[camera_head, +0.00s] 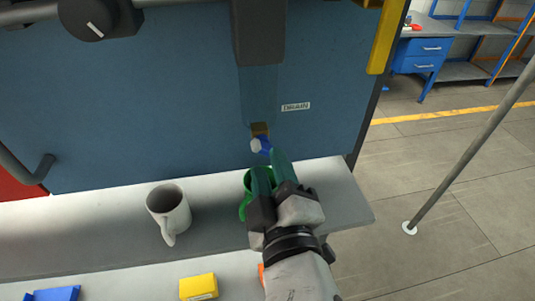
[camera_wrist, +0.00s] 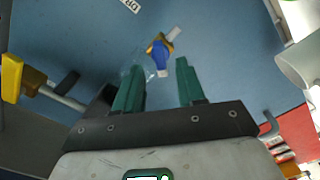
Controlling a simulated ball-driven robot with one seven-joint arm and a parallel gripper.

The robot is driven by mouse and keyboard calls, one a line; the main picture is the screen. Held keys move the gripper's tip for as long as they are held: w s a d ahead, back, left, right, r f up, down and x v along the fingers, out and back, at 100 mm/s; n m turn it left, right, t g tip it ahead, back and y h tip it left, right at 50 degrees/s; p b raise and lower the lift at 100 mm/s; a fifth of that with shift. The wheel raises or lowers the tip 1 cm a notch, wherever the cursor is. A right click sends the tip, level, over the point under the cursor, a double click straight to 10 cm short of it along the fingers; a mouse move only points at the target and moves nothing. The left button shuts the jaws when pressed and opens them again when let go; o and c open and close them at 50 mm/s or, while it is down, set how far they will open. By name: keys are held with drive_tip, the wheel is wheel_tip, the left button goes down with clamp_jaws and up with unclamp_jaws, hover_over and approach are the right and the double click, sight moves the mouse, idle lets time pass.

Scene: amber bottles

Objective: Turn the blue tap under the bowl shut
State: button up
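The blue tap (camera_head: 263,145) sits on a brass fitting low on the blue panel, below a "DRAIN" label (camera_head: 296,107). In the wrist view the tap (camera_wrist: 161,58) shows its blue handle, with a pale end, just beyond the gap between the fingers. My gripper (camera_head: 268,160) is just below and in front of the tap in the head view. Its green fingers stand apart with nothing between them in the wrist view (camera_wrist: 160,65). Whether a finger touches the tap I cannot tell. No bowl is clearly visible.
A green mug (camera_head: 246,195) stands on the grey shelf (camera_head: 100,225), partly hidden behind my gripper. A white mug (camera_head: 168,212) stands to its left. A yellow box (camera_head: 198,287) and a blue item (camera_head: 57,294) lie lower down. A grey pole (camera_head: 470,145) stands at right.

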sight(263, 146)
drive_tip(key=shift+x, duration=1.25)
drive_tip(key=shift+c, duration=0.3)
clamp_jaws()
